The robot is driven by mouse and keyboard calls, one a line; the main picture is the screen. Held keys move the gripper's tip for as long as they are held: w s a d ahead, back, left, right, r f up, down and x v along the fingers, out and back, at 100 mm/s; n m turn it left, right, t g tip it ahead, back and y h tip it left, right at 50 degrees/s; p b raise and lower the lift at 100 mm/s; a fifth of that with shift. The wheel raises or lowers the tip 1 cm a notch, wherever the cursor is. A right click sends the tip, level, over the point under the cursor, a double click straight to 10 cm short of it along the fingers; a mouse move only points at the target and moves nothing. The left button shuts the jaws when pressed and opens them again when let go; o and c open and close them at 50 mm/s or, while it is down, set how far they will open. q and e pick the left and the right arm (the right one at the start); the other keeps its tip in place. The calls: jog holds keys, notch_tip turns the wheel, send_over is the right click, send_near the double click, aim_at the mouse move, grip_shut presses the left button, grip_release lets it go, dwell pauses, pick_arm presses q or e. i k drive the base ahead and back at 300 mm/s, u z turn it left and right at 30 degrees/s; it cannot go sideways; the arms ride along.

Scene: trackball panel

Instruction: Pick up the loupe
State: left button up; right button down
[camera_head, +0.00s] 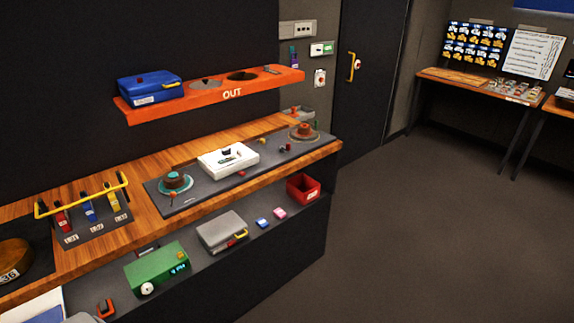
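I cannot single out a loupe with certainty. Several small items (285,148) lie on the dark mat of the wooden workbench (150,206), too small to identify. A white device (228,158) sits mid-mat. A teal round device (174,181) stands to its left, and a brown round device (303,132) on a pale base stands to its right. Neither of my grippers is in view.
An orange shelf (205,97) marked OUT holds a blue case (150,88). A yellow-railed rack (85,209) stands at the bench's left. The lower shelf holds a green clock box (156,267), a grey case (222,231) and a red bin (303,188). Floor at right is clear.

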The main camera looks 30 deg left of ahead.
aim_at(226, 152)
jog(key=z, duration=0.3)
jog(key=i, duration=2.2)
jog(key=u, duration=0.9)
jog(key=i, duration=0.8)
jog(key=u, duration=0.95)
